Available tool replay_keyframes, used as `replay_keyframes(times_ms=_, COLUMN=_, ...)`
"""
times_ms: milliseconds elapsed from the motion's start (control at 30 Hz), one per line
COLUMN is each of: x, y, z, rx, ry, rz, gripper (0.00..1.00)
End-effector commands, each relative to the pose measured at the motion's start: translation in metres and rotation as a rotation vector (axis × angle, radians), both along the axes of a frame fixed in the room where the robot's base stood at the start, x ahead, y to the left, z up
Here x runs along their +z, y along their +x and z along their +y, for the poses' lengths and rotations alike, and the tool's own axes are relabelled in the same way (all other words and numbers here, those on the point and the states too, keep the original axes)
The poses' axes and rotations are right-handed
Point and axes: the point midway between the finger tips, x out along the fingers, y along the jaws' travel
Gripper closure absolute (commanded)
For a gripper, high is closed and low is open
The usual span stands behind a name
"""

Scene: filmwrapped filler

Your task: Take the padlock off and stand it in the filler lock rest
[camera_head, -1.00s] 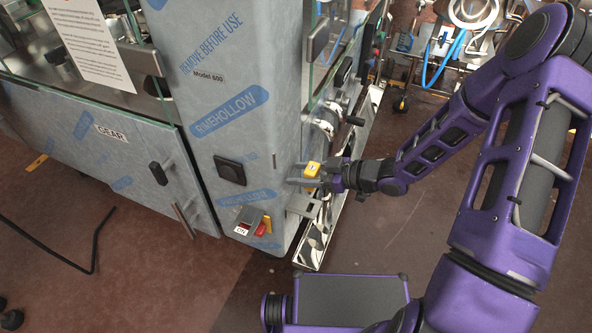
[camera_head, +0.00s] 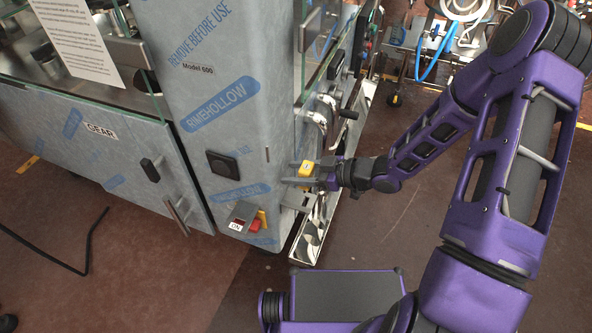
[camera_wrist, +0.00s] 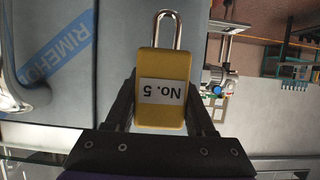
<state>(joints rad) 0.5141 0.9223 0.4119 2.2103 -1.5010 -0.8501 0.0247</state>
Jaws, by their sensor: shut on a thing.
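The yellow padlock (camera_wrist: 162,88) is between the fingers of my gripper (camera_wrist: 162,110) in the wrist view. Its label "No. 5" reads upside down there, and its steel shackle points to the top of the picture with nothing visible through it. In the head view the padlock (camera_head: 307,168) and my gripper (camera_head: 312,174) are beside the right side of the wrapped filler column (camera_head: 225,130). A grey bracket (camera_head: 294,205) on the column is just below the gripper. I cannot tell for sure whether it is the lock rest.
A red switch (camera_head: 254,225) with an "ON" label and a yellow tab is low on the column. A black knob handle (camera_head: 348,114) and shiny metal parts are behind the gripper. Open floor (camera_head: 400,235) lies to the right. A hose cart (camera_head: 440,65) stands at the back.

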Motion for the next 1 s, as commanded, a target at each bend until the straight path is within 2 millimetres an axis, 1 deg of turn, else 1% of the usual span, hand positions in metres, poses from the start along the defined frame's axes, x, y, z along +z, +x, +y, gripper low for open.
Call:
replay_keyframes(times_ms=33, x=-0.005, y=0.000, z=0.000, rx=0.000, ry=0.001, rz=0.000, gripper=1.00)
replay_keyframes(times_ms=1000, x=-0.064, y=0.000, z=0.000, rx=0.001, ry=0.000, rz=0.001, gripper=1.00)
